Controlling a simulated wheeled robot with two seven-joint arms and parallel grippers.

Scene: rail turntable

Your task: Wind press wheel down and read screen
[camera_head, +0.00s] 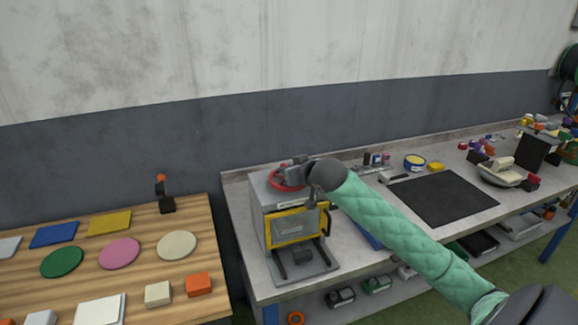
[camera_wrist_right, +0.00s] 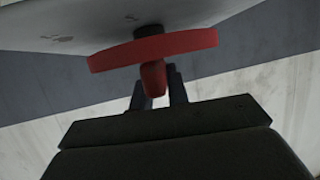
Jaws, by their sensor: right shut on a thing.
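The press (camera_head: 257,212) is a grey box with a yellow-framed front, standing on the left end of the grey workbench. Its red wheel (camera_head: 284,181) lies on top, partly hidden by my right gripper (camera_head: 298,170). In the right wrist view the red wheel (camera_wrist_right: 155,50) shows edge-on with a red handle (camera_wrist_right: 153,78) sticking out from it. The fingers of my right gripper (camera_wrist_right: 158,92) are shut on this handle, one on each side. A screen with readable content cannot be made out. My left gripper is in neither view.
A wooden table (camera_head: 208,279) at the left holds coloured discs and blocks. The grey bench (camera_head: 350,262) carries a black mat (camera_head: 443,199), a scale-like tray (camera_head: 500,175) and several small items. My green-sleeved right arm crosses above the bench. A wall stands behind.

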